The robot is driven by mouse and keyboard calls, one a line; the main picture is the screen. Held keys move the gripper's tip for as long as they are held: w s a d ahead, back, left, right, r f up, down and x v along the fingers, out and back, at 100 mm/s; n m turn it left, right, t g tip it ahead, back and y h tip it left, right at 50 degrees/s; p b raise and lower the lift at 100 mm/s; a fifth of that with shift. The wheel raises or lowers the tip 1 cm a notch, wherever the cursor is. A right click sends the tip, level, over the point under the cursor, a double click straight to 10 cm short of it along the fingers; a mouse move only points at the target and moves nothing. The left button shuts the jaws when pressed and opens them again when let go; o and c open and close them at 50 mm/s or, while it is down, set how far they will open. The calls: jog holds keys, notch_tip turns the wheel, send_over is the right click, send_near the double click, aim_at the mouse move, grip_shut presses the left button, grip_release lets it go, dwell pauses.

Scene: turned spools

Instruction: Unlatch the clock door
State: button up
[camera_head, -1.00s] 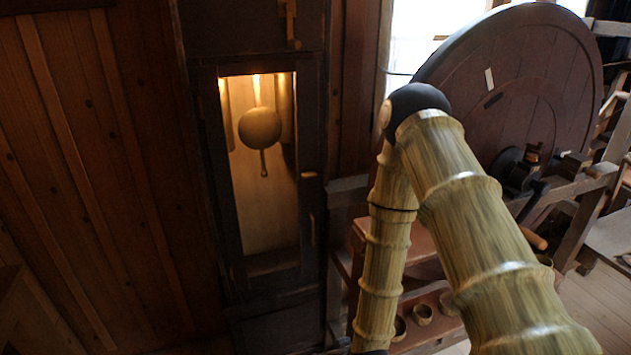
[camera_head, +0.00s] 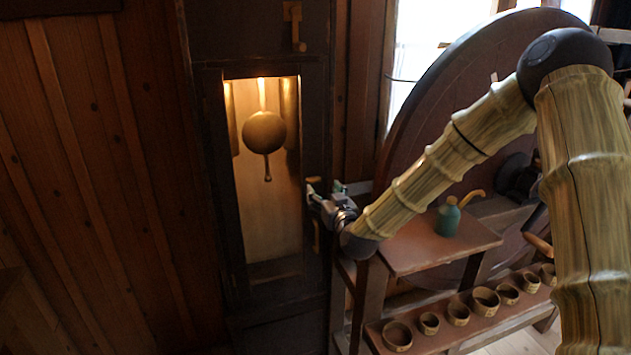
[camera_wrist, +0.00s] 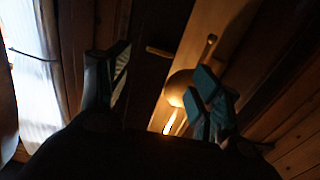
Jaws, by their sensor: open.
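The clock door (camera_head: 316,120) is a dark wooden frame around a lit window and looks shut in the head view. A round pendulum bob (camera_head: 264,132) hangs behind the window. My gripper (camera_head: 325,187) is at the door's right edge, open, with nothing visible between its fingers. It covers the spot of a small wooden piece on that edge. A slim upright wooden handle (camera_head: 316,236) shows just below. In the wrist view, a small wooden piece (camera_wrist: 159,51) lies beyond the spread fingers (camera_wrist: 163,73), apparently not touched. I cannot tell whether it is the latch or the handle.
A wooden peg-like fitting (camera_head: 296,27) is on the clock above the door. Below is a shelf with several small bowls (camera_head: 397,335). A large dark wheel (camera_head: 440,110) stands behind.

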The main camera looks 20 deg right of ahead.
aim_at(315, 181)
jog(key=w+p, duration=0.2)
jog(key=w, duration=0.6)
jog(key=shift+w+a, duration=0.15)
jog(key=shift+w, duration=0.05)
jog(key=shift+f, duration=0.1)
jog(key=c, duration=1)
